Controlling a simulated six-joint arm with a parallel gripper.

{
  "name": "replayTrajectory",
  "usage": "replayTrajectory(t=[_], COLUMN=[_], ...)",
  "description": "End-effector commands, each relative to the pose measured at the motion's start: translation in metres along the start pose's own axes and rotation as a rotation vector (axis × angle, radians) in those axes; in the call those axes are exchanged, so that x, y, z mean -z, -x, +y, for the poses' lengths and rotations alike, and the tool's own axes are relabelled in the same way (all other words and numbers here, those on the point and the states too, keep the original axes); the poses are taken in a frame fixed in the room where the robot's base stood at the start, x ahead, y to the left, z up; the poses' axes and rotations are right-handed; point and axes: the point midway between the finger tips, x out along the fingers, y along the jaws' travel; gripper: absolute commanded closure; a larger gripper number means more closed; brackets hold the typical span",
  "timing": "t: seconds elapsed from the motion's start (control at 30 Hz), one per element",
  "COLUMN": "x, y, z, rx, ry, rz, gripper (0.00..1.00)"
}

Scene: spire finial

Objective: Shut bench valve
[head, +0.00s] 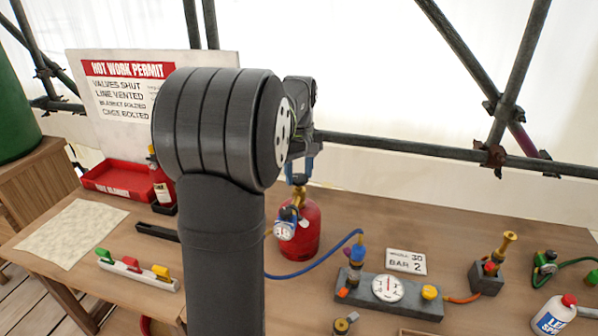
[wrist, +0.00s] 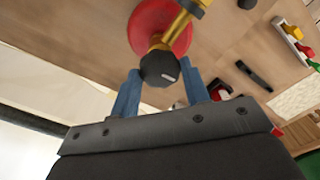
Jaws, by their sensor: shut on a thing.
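My gripper (head: 300,174) is above the red gas cylinder (head: 301,235) on the bench. In the wrist view its two blue fingers (wrist: 160,82) stand on either side of a dark faceted knob (wrist: 160,67) on the cylinder's brass valve (wrist: 180,27), and they are shut on it. My arm and fingers mostly hide this knob in the head view. A small round gauge (head: 285,230) hangs at the cylinder's valve. A blue hose (head: 318,264) runs right to a grey block (head: 390,296) with a blue-topped fitting (head: 357,250), a dial (head: 388,288) and a yellow knob (head: 430,292).
A brass torch (head: 504,250) stands in a holder on the right, near a white bottle (head: 553,316). A red tray (head: 122,181), a red bottle (head: 160,182), a pale blanket (head: 72,233) and a rack with coloured clips (head: 138,271) lie left. Scaffold poles cross behind.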

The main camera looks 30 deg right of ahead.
Motion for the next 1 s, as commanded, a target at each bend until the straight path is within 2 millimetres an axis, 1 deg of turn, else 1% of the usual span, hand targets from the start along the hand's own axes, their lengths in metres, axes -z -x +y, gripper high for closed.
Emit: replayTrajectory(t=[0.2,0.67,0.7,0.77,0.8,1.0], x=[0.0002,0.0002,0.0002,0.0002,0.0002,0.0001], y=[0.0012,0.0013,0.0013,0.0012,0.001,0.0006], z=[0.0002,0.0003,0.0003,0.0003,0.0003,0.0002], rx=[-0.002,-0.002,-0.002,-0.002,-0.002,-0.001], ry=[-0.05,-0.061,-0.061,-0.061,-0.061,-0.06], rz=[0.001,0.002,0.002,0.002,0.002,0.001], gripper=[0.81,0.81,0.5,0.38,0.36,0.36])
